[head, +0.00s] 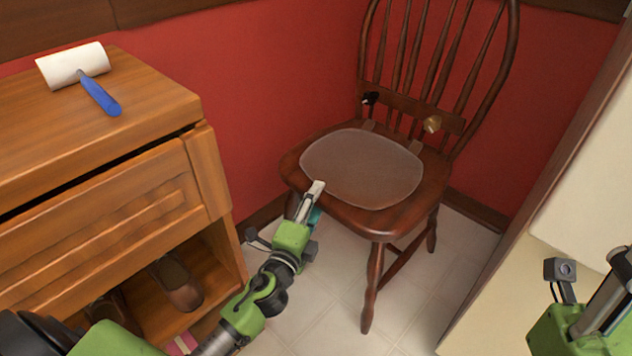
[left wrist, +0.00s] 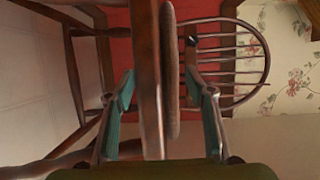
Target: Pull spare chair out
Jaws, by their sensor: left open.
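The dark brown wooden chair (head: 405,210), with a spindle back and a grey seat pad (head: 362,168), stands upright in the corner against the red wall. My left gripper (head: 314,200) is at the front left edge of its seat. In the left wrist view my left gripper (left wrist: 160,75) is open, with one finger on each side of the seat edge (left wrist: 146,60) and pad (left wrist: 170,70). Whether the fingers touch the wood I cannot tell. Part of my right arm shows at the lower right of the head view; its fingertips cannot be made out.
A wooden cabinet (head: 100,190) stands left of the chair, with a lint roller (head: 85,75) on top and brown shoes (head: 177,283) on its open shelf. Tiled floor (head: 320,305) lies clear in front of the chair.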

